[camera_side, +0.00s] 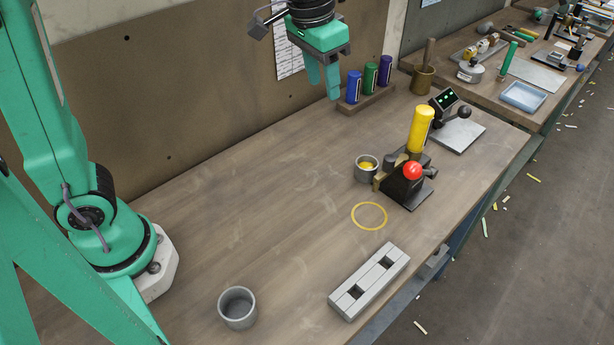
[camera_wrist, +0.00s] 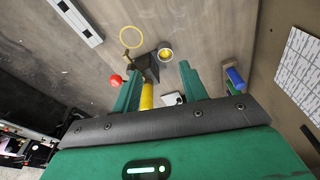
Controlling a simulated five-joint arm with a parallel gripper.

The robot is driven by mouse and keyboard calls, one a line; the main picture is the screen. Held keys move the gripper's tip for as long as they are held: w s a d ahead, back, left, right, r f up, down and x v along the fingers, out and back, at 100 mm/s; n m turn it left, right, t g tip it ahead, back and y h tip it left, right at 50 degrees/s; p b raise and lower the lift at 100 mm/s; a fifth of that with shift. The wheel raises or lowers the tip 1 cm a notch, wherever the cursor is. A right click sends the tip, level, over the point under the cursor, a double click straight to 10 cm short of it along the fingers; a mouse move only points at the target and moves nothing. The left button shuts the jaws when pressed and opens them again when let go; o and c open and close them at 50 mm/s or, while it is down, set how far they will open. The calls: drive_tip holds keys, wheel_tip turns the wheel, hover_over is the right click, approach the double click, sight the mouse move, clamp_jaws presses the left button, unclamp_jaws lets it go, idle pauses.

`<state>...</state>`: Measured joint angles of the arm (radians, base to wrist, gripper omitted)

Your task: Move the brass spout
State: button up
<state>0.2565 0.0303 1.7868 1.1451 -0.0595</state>
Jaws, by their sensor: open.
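The brass spout (camera_side: 379,179) is a small brass-coloured piece on the left side of a black dispenser (camera_side: 406,188). The dispenser has a red ball knob (camera_side: 412,170) and an upright yellow roll (camera_side: 420,130) on top. I cannot tell whether the spout points over this cup. My gripper (camera_side: 323,86) is open and empty, high above the bench, behind and left of the dispenser. In the wrist view the dispenser (camera_wrist: 148,66) lies beyond my gripper (camera_wrist: 160,78).
A rack (camera_side: 367,100) holds blue, green and purple rolls near the wall. A yellow ring (camera_side: 369,216) marks bare bench. A grey slotted block (camera_side: 369,281) lies at the front edge, and an empty grey cup (camera_side: 238,308) stands front left. The middle left bench is clear.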

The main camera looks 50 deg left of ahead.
drive_tip(key=s+a+n+t, duration=0.1)
drive_tip(key=s+a+t, duration=0.1)
drive_tip(key=s+a, duration=0.5)
drive_tip(key=shift+s+a+r, duration=0.25)
drive_tip(key=shift+s+a, duration=0.1)
drive_tip(key=shift+s, duration=1.7)
drive_tip(key=s+a+f+n+t, duration=0.1)
drive_tip(key=s+a+f, duration=0.1)
drive_tip(key=s, duration=0.4)
drive_tip(key=shift+s+a+f+t+y, duration=0.2)
drive_tip(key=shift+a+f+t+y, duration=0.15)
drive_tip(key=shift+f, duration=0.25)
